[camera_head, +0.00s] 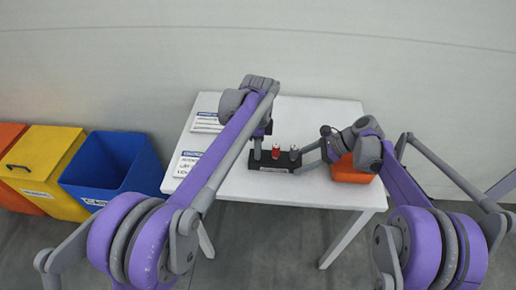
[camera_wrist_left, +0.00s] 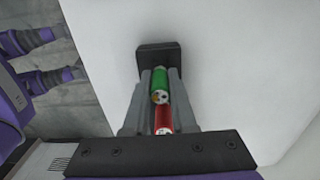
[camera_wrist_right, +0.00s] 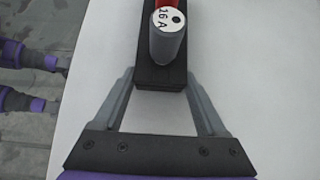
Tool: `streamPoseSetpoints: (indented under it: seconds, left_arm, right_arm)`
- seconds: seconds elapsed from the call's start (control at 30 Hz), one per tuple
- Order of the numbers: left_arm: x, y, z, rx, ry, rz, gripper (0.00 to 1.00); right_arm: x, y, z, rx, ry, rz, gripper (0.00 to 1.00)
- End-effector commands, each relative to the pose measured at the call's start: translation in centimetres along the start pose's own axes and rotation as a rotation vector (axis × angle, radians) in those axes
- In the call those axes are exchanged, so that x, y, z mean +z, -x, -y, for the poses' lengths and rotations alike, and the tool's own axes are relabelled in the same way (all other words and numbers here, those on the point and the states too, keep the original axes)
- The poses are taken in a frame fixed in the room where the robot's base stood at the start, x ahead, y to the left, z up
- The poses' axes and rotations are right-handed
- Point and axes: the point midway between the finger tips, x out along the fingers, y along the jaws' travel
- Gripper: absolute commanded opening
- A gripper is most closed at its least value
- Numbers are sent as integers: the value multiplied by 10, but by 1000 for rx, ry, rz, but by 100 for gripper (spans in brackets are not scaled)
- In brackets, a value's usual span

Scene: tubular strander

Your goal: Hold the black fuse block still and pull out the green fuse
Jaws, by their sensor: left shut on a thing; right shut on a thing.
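The black fuse block (camera_head: 268,165) lies on the white table; its ends also show in the left wrist view (camera_wrist_left: 158,50) and right wrist view (camera_wrist_right: 150,77). The green fuse (camera_wrist_left: 159,82) is between my left gripper's fingers (camera_wrist_left: 159,74), which are shut on it from above. In the head view my left gripper (camera_head: 257,151) hides the green fuse. My right gripper (camera_wrist_right: 161,76) is shut on the block's right end, with one finger on each side. Whether the green fuse is fully seated cannot be told.
A red fuse (camera_head: 276,151) stands in the block's middle, and a grey fuse (camera_wrist_right: 167,42) marked 16 A near its right end. An orange bin (camera_head: 349,172) sits at the table's right, partly behind my right arm. Printed signs (camera_head: 187,162) lie at left.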

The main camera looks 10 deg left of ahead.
Motion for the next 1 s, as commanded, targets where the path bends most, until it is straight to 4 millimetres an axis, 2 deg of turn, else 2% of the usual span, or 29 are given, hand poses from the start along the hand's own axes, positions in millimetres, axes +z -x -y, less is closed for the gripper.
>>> streamPoseSetpoints:
  seconds: [0.57, 1.0]
  left_arm:
    - [0, 0, 0, 0, 0, 0, 0]
    - [0, 12, 0, 0, 0, 0, 0]
  right_arm:
    - [0, 0, 0, 0, 0, 0, 3]
    - [0, 0, 0, 0, 0, 0, 3]
